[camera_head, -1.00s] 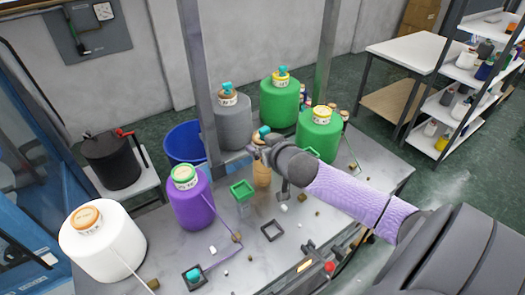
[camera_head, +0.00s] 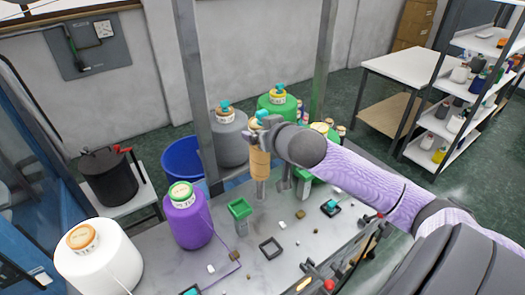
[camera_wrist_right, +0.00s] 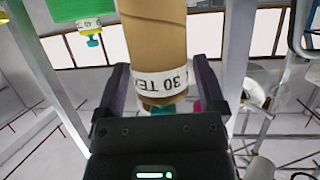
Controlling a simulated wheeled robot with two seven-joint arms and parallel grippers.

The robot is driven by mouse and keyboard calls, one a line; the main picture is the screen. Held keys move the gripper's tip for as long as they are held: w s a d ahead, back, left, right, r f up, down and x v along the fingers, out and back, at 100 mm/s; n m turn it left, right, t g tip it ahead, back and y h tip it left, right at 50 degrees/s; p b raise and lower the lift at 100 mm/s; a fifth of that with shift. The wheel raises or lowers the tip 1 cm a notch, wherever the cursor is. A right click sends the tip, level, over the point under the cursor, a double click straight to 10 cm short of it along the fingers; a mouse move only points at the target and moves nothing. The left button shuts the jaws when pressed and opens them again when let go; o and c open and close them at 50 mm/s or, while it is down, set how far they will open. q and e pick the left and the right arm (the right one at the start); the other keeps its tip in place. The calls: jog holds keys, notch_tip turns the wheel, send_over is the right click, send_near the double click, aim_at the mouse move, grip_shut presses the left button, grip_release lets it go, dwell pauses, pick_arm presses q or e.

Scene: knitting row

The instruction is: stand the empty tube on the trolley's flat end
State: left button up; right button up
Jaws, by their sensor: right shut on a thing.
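The empty tube (camera_head: 259,163) is a bare brown cardboard cone. In the head view it is upright, with a grey post showing just below it; I cannot tell whether the post is still inside it. My right gripper (camera_head: 258,136) is shut on its upper part. In the right wrist view the tube (camera_wrist_right: 158,45) has a white label band and stands between the fingers of my right gripper (camera_wrist_right: 161,92), with a teal piece at its end. I cannot tell which part of the grey metal top (camera_head: 322,240) is the trolley's flat end. My left gripper is out of view.
A purple cone (camera_head: 188,222) and a white cone (camera_head: 98,262) stand at the left. A grey cone (camera_head: 229,140) and green cones (camera_head: 277,108) stand behind. A green square cup (camera_head: 240,209) and a black square frame (camera_head: 270,248) are near the tube. Metal uprights rise behind.

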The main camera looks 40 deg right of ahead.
aim_at(263, 113)
jog(key=shift+r, duration=0.45)
notch_tip(263, 113, up, 6)
jog(key=p, duration=0.5)
jog(key=shift+f+p, duration=0.15)
jog(key=shift+p, duration=0.25)
notch_tip(263, 113, up, 8)
